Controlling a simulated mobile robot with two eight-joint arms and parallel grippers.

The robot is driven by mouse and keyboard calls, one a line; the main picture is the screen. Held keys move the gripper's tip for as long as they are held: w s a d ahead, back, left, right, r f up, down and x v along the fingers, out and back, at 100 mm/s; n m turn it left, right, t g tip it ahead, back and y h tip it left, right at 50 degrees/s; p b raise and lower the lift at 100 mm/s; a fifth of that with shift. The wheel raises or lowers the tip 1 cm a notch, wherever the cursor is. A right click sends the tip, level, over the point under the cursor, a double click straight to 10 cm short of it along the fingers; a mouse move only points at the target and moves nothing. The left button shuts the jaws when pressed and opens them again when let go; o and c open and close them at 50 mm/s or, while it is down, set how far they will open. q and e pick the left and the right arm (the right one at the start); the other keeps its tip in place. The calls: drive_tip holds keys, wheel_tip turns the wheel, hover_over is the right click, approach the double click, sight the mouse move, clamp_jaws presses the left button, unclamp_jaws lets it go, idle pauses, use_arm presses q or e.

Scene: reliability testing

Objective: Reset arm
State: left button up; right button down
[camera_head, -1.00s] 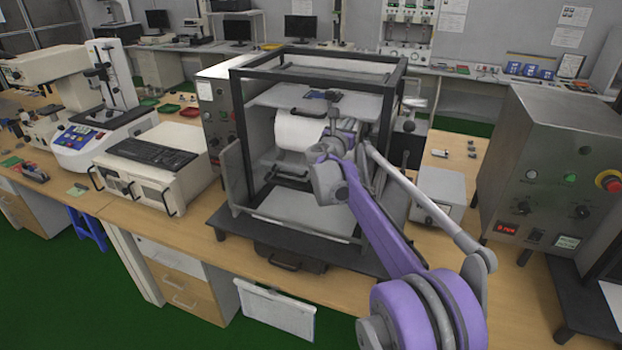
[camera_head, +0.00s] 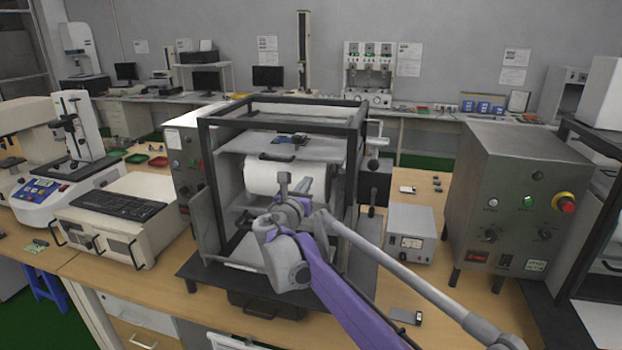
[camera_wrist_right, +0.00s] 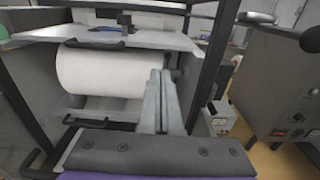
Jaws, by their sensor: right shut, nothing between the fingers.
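My right arm reaches up from the lower right in the head view, its purple and grey links in front of the black-framed test machine (camera_head: 207,160). My right gripper (camera_head: 292,180) is shut and empty, in front of the machine's white roller (camera_head: 258,177). In the right wrist view the closed fingers (camera_wrist_right: 160,78) point away from the camera, with the white roller (camera_wrist_right: 95,75) behind them to the left. I cannot tell how much space separates the fingers from the machine. My left gripper is not in view.
A grey metal control box (camera_head: 515,190) with a red knob stands to the right of the frame. A small silver meter (camera_head: 410,235) sits between them. A keyboard (camera_head: 108,206) lies on a beige unit at left. Little bench surface is clear.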

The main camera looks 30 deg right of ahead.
drive_tip(key=s+a+f+m+g+y, duration=0.2)
drive_tip(key=s+a+f+m+y, duration=0.2)
drive_tip(key=s+a+f+m, duration=0.4)
drive_tip(key=s+a+f+m+g+y, duration=0.2)
drive_tip(key=s+a+f+m+y, duration=0.3)
drive_tip(key=s+a+f+m, duration=0.3)
drive_tip(key=s+a+f+m+g+y, duration=0.2)
drive_tip(key=s+a+f+m+y, duration=0.2)
drive_tip(key=s+a+f+m, duration=0.4)
drive_tip(key=s+f+m, duration=0.1)
drive_tip(key=s+f, duration=0.1)
drive_tip(key=s, duration=0.3)
drive_tip(key=s+f+m, duration=0.1)
drive_tip(key=s+f, duration=0.2)
drive_tip(key=s, duration=0.3)
drive_tip(key=shift+s+a+f+y, duration=0.2)
drive_tip(key=shift+f+y, duration=0.1)
drive_tip(key=shift+f, duration=0.05)
